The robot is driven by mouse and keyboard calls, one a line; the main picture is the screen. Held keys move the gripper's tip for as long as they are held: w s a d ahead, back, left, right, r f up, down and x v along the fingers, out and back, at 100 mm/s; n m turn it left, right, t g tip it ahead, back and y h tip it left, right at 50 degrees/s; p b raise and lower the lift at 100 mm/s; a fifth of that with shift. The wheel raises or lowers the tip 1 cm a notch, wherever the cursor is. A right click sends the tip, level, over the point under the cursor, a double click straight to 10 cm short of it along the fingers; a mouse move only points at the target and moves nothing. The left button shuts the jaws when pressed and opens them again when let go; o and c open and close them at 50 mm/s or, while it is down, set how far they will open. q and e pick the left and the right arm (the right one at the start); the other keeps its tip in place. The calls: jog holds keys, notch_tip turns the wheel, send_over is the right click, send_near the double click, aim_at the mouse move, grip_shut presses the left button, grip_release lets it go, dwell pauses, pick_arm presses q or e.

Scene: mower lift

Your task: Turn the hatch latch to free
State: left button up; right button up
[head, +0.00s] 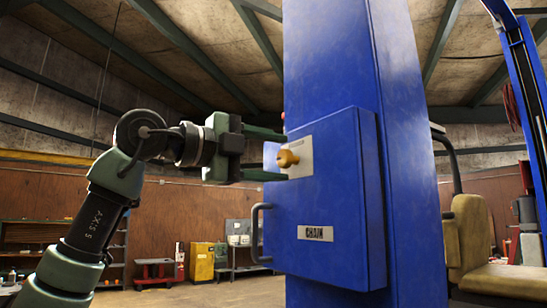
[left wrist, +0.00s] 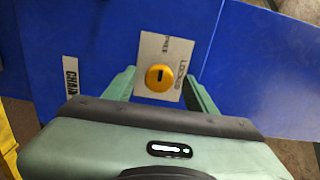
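The hatch latch is a round yellow knob (head: 287,158) on a pale metal plate (head: 300,150). The plate is on a blue hatch box (head: 340,225) labelled CHAIN, fixed to a blue column. In the left wrist view the knob (left wrist: 159,77) has a dark slot, and the plate carries lettering, partly readable as LOCKED and FREE. My left gripper (head: 270,154) is open, its fingers pointing at the plate, one above and one below the knob in the head view. In the left wrist view the knob shows between the fingertips (left wrist: 160,88), with gaps on both sides. My right gripper is not in view.
A dark handle (head: 257,235) sticks out from the hatch box's left edge, below my gripper. The blue column (head: 405,150) rises behind the box. A tan seat (head: 470,235) stands at right. A yellow cabinet (head: 201,262) and a red cart (head: 154,272) are far back. The floor between is clear.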

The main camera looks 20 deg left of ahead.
pick_arm(q)
jog(key=shift+s+a+f, duration=0.1)
jog(key=shift+s+a, duration=0.05)
jog(key=shift+s, duration=0.1)
jog(key=b+v, duration=0.2)
jog(key=v, duration=0.5)
jog(key=shift+b, duration=0.35)
jog(key=shift+a, duration=0.1)
